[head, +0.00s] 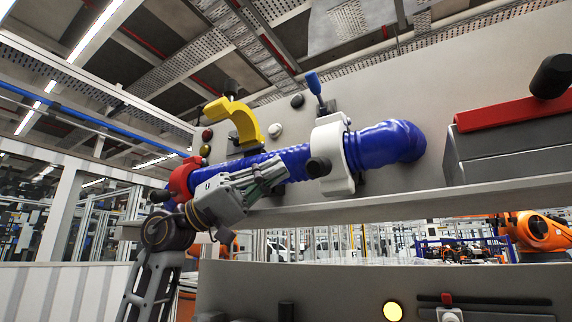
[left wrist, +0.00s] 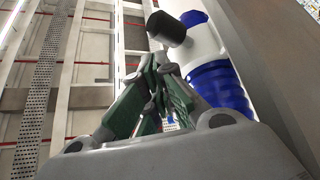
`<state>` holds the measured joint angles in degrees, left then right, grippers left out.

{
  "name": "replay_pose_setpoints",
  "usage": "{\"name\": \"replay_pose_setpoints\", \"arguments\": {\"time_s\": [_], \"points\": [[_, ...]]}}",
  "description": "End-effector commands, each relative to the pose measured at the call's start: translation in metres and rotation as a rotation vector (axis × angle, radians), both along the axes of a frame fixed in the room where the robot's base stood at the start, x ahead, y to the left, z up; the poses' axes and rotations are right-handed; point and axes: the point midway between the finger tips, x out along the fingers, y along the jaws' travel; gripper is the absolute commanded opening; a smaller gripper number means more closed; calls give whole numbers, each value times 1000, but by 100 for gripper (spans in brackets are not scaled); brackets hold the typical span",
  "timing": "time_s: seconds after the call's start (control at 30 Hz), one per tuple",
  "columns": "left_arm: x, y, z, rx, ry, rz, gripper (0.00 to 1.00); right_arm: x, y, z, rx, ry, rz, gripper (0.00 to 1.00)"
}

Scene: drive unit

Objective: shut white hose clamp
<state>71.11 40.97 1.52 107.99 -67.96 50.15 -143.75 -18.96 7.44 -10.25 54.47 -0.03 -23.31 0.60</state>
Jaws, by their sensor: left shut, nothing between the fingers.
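The white hose clamp (head: 334,145) sits around the blue corrugated hose (head: 377,146) in the head view. Its black knob (head: 318,167) sticks out at the lower left; whether the clamp is fully closed I cannot tell. My left gripper (head: 280,170) is shut and empty, in front of the hose and just left of the knob. In the left wrist view my gripper's green-padded fingers (left wrist: 158,66) come together just below the black knob (left wrist: 166,28). The white clamp (left wrist: 203,48) and the hose (left wrist: 222,86) lie to their right. I cannot tell whether the fingers touch the knob.
A yellow clamp (head: 238,120) stands raised left of the white one, and a red clamp (head: 184,180) is around the hose's left end. A blue-handled lever (head: 316,88) rises behind the white clamp. A grey ledge (head: 430,202) runs below; a red-topped box (head: 515,128) stands right.

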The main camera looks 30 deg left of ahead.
Motion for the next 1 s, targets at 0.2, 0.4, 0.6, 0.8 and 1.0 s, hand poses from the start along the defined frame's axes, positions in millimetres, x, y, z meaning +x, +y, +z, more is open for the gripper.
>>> {"name": "replay_pose_setpoints", "arguments": {"time_s": [0.2, 0.4, 0.6, 0.8, 1.0], "points": [[-6, 21, -11, -3, 0, 2, 0, 0, 0, 0, 0, 0, 0, 40], [-13, 38, -20, -4, -2, 1, 0, 0, 0, 0, 0, 0, 0, 40], [-17, 52, -27, -5, -3, 2, 0, 0, 0, 0, 0, 0, 0, 40], [-19, 57, -30, -6, -4, 1, 0, 0, 0, 0, 0, 0, 0, 40], [-19, 58, -30, -6, -4, 1, 0, 0, 0, 0, 0, 0, 0, 40]]}}
